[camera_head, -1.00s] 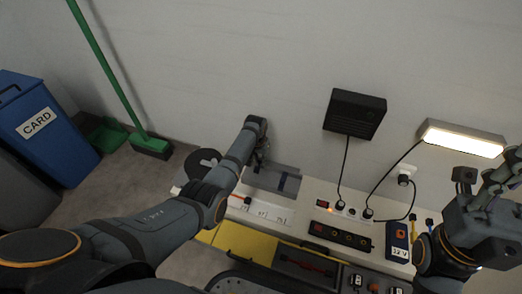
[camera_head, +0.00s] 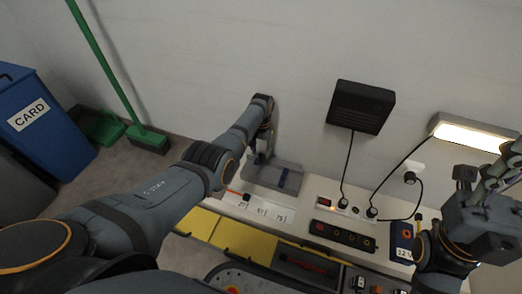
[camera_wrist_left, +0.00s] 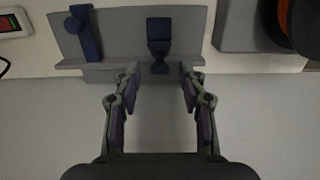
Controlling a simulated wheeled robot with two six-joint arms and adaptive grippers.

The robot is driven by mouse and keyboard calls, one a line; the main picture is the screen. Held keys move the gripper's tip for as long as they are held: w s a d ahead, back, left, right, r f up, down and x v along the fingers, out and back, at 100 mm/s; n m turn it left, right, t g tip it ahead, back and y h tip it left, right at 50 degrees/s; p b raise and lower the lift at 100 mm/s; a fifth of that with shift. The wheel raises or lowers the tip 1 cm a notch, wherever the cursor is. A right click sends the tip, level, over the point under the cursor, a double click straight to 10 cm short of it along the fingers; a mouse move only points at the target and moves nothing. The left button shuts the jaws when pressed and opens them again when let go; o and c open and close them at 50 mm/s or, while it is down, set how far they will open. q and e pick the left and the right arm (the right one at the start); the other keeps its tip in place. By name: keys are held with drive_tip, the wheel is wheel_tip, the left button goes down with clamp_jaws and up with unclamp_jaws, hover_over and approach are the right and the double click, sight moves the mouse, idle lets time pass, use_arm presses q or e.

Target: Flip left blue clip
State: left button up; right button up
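A grey bracket (camera_head: 257,178) sits on the bench's back left against the wall. In the left wrist view the bracket (camera_wrist_left: 118,44) carries two dark blue clips. One clip (camera_wrist_left: 159,40) is upright at the picture's middle; the other (camera_wrist_left: 86,32) is tilted, at the left, and also shows in the head view (camera_head: 283,179). My left gripper (camera_wrist_left: 158,70) is open, its fingertips on either side of the middle clip's lower end, with gaps on both sides. In the head view my left gripper (camera_head: 262,155) hides that clip. My right gripper (camera_head: 489,182) is at the right edge; its opening is unclear.
The bench holds a white numbered strip (camera_head: 262,211), a red lit switch (camera_head: 324,202), a black socket panel (camera_head: 342,236) and plugs with cables. A black box (camera_head: 360,106) and a lamp (camera_head: 475,134) are on the wall. Yellow bins (camera_head: 242,243) line the front.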

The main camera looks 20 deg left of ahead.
use_arm(q)
drive_tip(key=shift+r, duration=0.1)
wheel_tip(320, 180, up, 12)
drive_tip(key=shift+w, duration=0.3)
idle(0.4)
